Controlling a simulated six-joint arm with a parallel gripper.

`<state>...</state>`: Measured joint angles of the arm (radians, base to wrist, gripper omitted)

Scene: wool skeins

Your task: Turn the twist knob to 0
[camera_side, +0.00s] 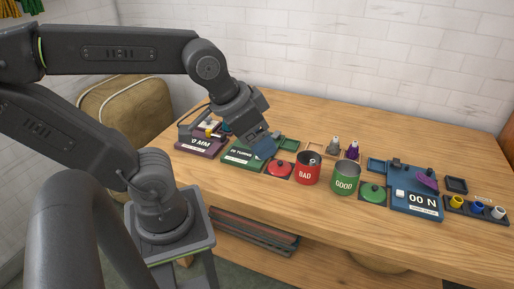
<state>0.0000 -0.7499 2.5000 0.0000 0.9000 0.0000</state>
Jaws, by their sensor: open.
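A green device (243,158) stands left of the middle of the table, with a display whose readable part looks like "00 TURNS". It appears to be the twist device, but I cannot make out its knob, which may be hidden by my gripper. My gripper (262,148) points down over the right part of this device, with its blue end in front of it. The jaws are open. I cannot tell whether they touch anything.
A purple device (201,147) marked "MM" stands to the left. A red lid (282,169), a red BAD can (308,171), a green GOOD can (345,181), a green lid (373,193) and a blue "00 N" device (414,202) stand to the right. The table front is clear.

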